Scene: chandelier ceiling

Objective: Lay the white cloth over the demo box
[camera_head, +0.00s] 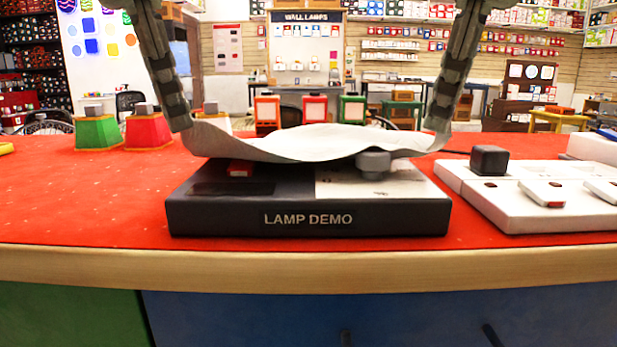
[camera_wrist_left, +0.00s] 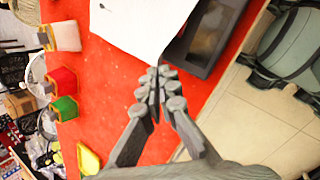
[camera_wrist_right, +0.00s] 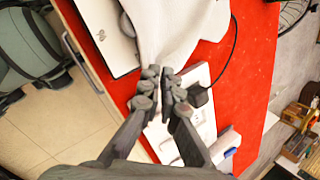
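The white cloth (camera_head: 310,143) hangs between my two grippers above the demo box (camera_head: 308,219), sagging in the middle over the box's back part. The box is dark, lettered "LAMP DEMO", with a red switch (camera_head: 240,168), a grey knob (camera_head: 374,163) and a pale right panel. My left gripper (camera_head: 187,135) is shut on the cloth's left edge; the cloth also shows in the left wrist view (camera_wrist_left: 140,22). My right gripper (camera_head: 437,135) is shut on its right edge, seen in the right wrist view (camera_wrist_right: 168,30). Whether the cloth touches the box's top is unclear.
A white panel (camera_head: 530,195) with a black cube (camera_head: 489,160) and switches lies right of the box. Green (camera_head: 97,132) and red (camera_head: 148,130) lamp-like blocks stand at the back left. The red tabletop (camera_head: 80,200) is clear left of the box.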

